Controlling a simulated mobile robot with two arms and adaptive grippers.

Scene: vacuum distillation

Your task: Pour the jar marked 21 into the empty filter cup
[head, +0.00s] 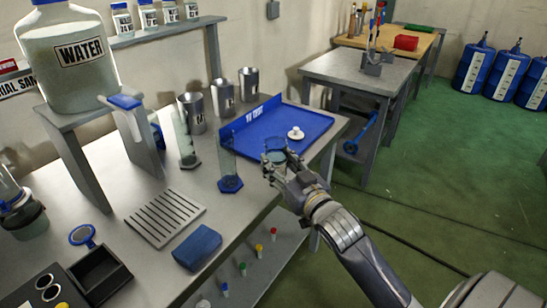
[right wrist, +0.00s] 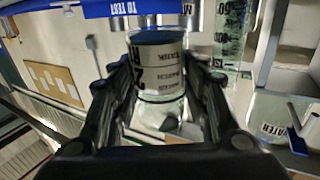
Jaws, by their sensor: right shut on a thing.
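My right gripper (head: 280,165) is shut on a small clear glass jar (head: 275,145), at the front edge of the blue tray. In the right wrist view the jar (right wrist: 158,85) sits between the two fingers (right wrist: 160,105). It has a pale label with dark print, whose number I cannot read surely. A little dark material seems to show low in the jar. A white lid-like piece (head: 296,133) lies apart on the tray. A dark-based cup (head: 25,220) stands at the far left, cut by the picture edge; I cannot tell if it is the filter cup. My left gripper is out of view.
The blue tray (head: 312,122) marked TO TEST lies at the table's right end. A slotted plate (head: 165,216) and blue block (head: 197,247) lie nearer.

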